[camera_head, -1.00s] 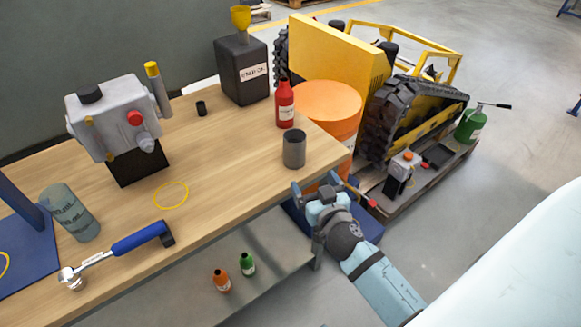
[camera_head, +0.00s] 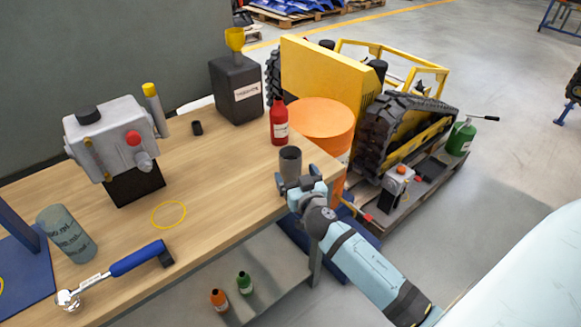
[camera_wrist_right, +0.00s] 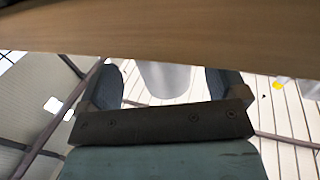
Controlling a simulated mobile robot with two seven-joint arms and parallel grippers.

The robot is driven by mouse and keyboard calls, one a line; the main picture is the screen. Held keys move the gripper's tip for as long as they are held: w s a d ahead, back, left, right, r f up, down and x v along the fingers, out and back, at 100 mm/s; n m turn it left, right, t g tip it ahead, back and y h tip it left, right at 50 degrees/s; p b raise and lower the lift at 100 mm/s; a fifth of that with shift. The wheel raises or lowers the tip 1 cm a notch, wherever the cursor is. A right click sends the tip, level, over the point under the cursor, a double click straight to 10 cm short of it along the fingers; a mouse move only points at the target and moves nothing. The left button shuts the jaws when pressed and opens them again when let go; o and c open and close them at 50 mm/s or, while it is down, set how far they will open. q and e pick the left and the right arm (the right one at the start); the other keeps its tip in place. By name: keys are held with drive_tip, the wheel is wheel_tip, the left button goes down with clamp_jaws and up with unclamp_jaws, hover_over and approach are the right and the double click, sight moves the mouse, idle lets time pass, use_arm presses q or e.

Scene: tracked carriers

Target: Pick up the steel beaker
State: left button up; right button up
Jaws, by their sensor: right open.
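The steel beaker (camera_head: 290,160), a dark grey cylinder, stands upright near the right end of the wooden workbench (camera_head: 225,165). My right gripper (camera_head: 300,182) is open at the beaker's near side, and its hand hides the beaker's lower part in the head view. In the right wrist view, the beaker (camera_wrist_right: 165,78) shows between the two spread fingers (camera_wrist_right: 164,86), with a gap on each side. I cannot tell how far the fingers reach around it. My left gripper is not in view.
A red bottle (camera_head: 279,122) stands just behind the beaker, and a black canister (camera_head: 237,92) farther back. An orange drum (camera_head: 322,120) is beyond the bench's right end. A blue-handled wrench (camera_head: 137,260) and a yellow ring (camera_head: 169,214) lie to the left.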

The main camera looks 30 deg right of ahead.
sight(294, 172)
drive_tip(key=x, duration=0.4)
drive_tip(key=shift+a, duration=0.1)
drive_tip(key=c, duration=1.2)
drive_tip(key=shift+o, duration=0.2)
drive_tip(key=shift+r, duration=0.15)
drive_tip(key=shift+r, duration=0.15)
drive_tip(key=b+v, duration=0.2)
drive_tip(key=v, duration=1.5)
drive_tip(key=shift+s, duration=0.35)
